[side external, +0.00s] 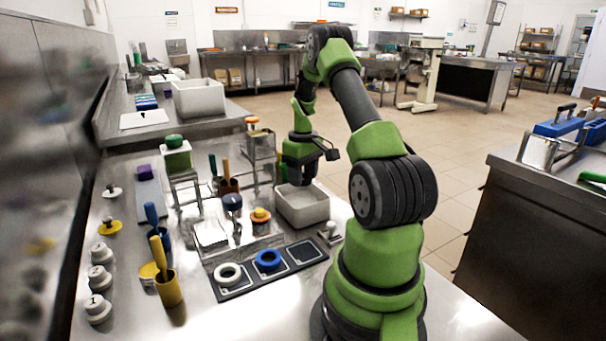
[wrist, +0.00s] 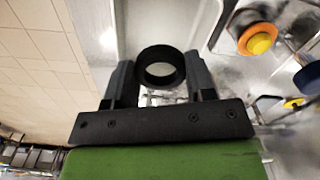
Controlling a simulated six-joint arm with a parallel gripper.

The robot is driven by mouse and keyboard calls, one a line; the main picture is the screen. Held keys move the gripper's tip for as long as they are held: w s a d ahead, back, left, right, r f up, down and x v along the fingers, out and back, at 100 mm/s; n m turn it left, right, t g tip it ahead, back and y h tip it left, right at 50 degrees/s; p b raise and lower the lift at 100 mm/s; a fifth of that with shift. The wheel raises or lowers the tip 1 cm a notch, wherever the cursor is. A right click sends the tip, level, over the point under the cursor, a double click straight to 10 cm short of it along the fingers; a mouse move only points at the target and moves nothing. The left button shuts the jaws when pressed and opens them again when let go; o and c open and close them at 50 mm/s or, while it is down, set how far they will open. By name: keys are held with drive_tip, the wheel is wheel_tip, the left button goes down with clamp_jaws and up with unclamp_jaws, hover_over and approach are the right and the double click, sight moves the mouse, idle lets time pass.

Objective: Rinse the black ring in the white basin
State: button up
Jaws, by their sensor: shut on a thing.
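My gripper (side external: 300,182) points down at the white basin (side external: 308,215), its lower end over the basin's back-left part. In the wrist view, my gripper (wrist: 160,78) is shut on the black ring (wrist: 160,52), with one finger on each side of it. The ring's round hole faces the camera. The basin's pale inside (wrist: 160,22) shows behind the ring. The ring cannot be made out in the side view, and I cannot tell whether it touches the basin.
A dark tray (side external: 236,291) in front left of the basin holds a white ring (side external: 217,274) and a blue ring (side external: 268,267); its right place is empty. An orange-and-yellow knob (side external: 260,214) stands close left of the basin. Yellow and blue tool cups stand farther left.

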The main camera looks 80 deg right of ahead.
wheel_tip(320, 180, up, 4)
idle(0.7)
drive_tip(key=w+a+r+n, duration=0.2)
drive_tip(key=w+a, duration=0.3)
drive_tip(key=a, duration=0.7)
drive_tip(key=w+a+r+n, duration=0.2)
drive_tip(key=w+a, duration=0.4)
drive_tip(key=a, duration=0.5)
drive_tip(key=s+a+n, duration=0.1)
drive_tip(key=s+a, duration=0.1)
drive_tip(key=a, duration=0.7)
drive_tip(key=shift+s+a+r, duration=0.2)
drive_tip(key=shift+r, duration=0.2)
